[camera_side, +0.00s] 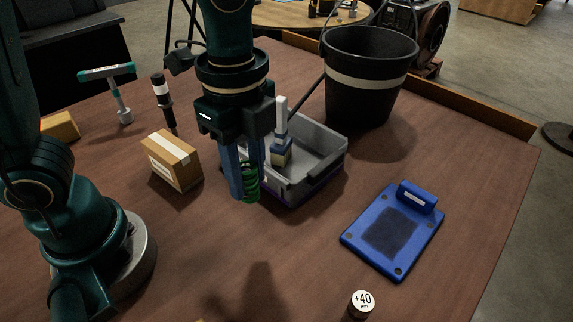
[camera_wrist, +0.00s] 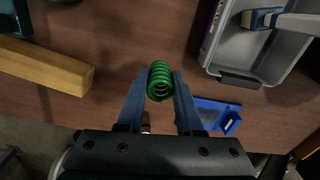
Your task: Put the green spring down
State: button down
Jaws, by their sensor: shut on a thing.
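The green spring (camera_side: 251,184) is a short coil. My gripper (camera_side: 246,190) is shut on it, and its fingers point down in front of the grey bin. In the wrist view the spring (camera_wrist: 160,80) sits between the tips of my gripper (camera_wrist: 159,84), with its coil end facing the camera. The spring appears held above the brown table (camera_side: 200,240); how high it is I cannot tell exactly. Part of the spring is hidden by a finger in the side view.
A grey bin (camera_side: 330,152) holding a brush-like tool (camera_side: 281,140) stands right behind my gripper. A cardboard box (camera_side: 175,160) is to the left. A blue scale-like pad (camera_side: 367,256), a +40 disc (camera_side: 362,304) and a black bucket (camera_side: 352,105) are to the right.

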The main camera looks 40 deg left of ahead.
jog(key=s+d+f, duration=0.1)
jog(key=d+f, duration=0.1)
jog(key=d, duration=0.1)
jog(key=s+d+f, duration=0.1)
jog(key=d+f, duration=0.1)
jog(key=d, duration=0.1)
jog(key=s+d+f, duration=0.2)
jog(key=d, duration=0.1)
jog(key=shift+d+f, duration=0.1)
jog(key=shift+d, duration=0.15)
jog(key=shift+f, duration=2.05)
jog(key=shift+f, duration=0.15)
jog(key=c, duration=0.6)
grip_release()
jog(key=shift+o, duration=0.2)
notch_tip(320, 180, up, 12)
jog(key=f, duration=0.1)
jog(key=a+r+n+t, duration=0.3)
jog(key=a+n+t, duration=0.2)
jog(key=a+n, duration=1.1)
jog(key=shift+s+a+n+t, duration=0.15)
jog(key=shift+a+n+t, duration=0.15)
jog(key=shift+a, duration=0.65)
